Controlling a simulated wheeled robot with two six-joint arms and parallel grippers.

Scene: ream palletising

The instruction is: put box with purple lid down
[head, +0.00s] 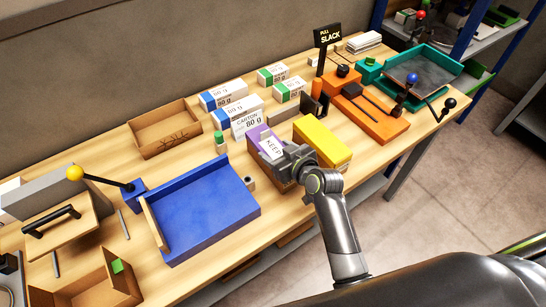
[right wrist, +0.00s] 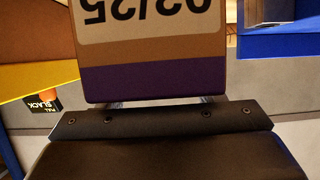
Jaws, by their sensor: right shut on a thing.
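The box with the purple lid (head: 255,139) is near the middle of the table in the head view, with a white "KEEP" label on top. My right gripper (head: 285,163) is shut on it from the near right side and hides part of it. In the right wrist view the box (right wrist: 150,78) fills the upper middle, showing a brown side, a purple band and an upside-down label. I cannot tell whether its underside touches the table. My left gripper is not in view.
A yellow-topped box (head: 322,141) stands close on the right. A blue tray (head: 205,208) lies to the left, with a small roll (head: 250,183) between. White and blue cartons (head: 238,110) stand behind. An open cardboard box (head: 163,130) is at the back left.

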